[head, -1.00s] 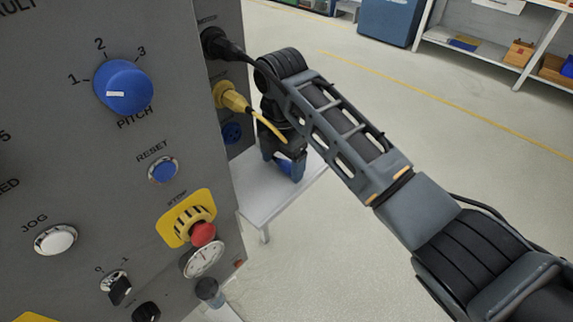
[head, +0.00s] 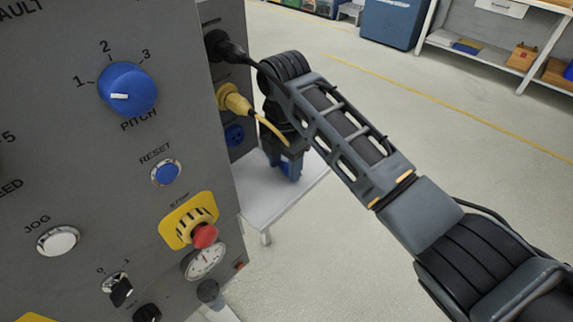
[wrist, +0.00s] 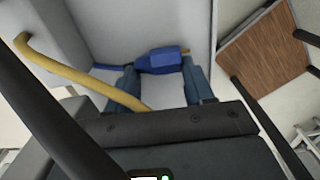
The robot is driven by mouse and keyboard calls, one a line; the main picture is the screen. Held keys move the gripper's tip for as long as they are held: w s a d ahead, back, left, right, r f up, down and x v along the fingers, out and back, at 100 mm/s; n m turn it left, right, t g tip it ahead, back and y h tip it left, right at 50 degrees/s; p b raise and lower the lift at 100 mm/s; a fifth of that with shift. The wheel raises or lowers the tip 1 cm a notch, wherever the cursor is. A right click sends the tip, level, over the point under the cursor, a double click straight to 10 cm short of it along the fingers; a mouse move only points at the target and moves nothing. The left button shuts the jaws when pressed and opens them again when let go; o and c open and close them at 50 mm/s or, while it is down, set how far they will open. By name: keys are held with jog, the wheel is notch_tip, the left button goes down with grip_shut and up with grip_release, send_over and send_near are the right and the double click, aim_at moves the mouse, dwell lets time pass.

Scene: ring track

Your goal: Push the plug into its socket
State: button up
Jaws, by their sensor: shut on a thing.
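A blue plug (wrist: 163,61) lies crosswise between the fingertips of my gripper (wrist: 160,82) in the wrist view, with a blue cable running off to the left. My gripper is shut on it. In the head view my gripper (head: 286,166) points down over a white table (head: 262,207); whether the plug touches the table is unclear. A round blue socket (head: 235,135) is on the narrow side face of the grey cabinet, left of my gripper and apart from it. My wrist hides part of the area beside it.
A yellow plug (head: 235,100) and a black plug (head: 224,47) sit in the cabinet face above the blue socket. The yellow cable (wrist: 85,78) crosses close to my gripper. The control panel (head: 75,165) stands at left. Open floor (head: 400,200) lies at right.

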aim_at(284, 167)
jog(key=shift+r, duration=0.5)
notch_tip(284, 167, up, 3)
jog(key=shift+w+f+b, duration=0.1)
jog(key=shift+f+b, duration=0.05)
jog(key=shift+b, duration=0.2)
jog(key=d+r+p, duration=0.1)
jog(key=d+r, duration=0.6)
jog(key=d, duration=0.4)
jog(key=shift+w+d+p, duration=0.3)
jog(key=shift+w+p, duration=0.05)
jog(key=shift+p, duration=0.05)
jog(key=shift+r, duration=0.1)
jog(key=s+d+f+m, duration=0.2)
jog(key=d+f+m, duration=0.2)
jog(key=f+m, duration=0.45)
jog(key=s+d+f+m, duration=0.1)
jog(key=d+f+m, duration=0.4)
jog(key=f, duration=0.6)
jog(key=s+d+f+m, duration=0.2)
jog(key=s+f+m, duration=0.5)
jog(key=f, duration=0.3)
jog(key=s+d+f+m, duration=0.3)
jog(key=s+f+m, duration=0.4)
jog(key=f+m, duration=0.1)
jog(key=shift+s+d+f, duration=0.15)
jog(key=shift+d+f, duration=0.15)
jog(key=shift+f, duration=0.55)
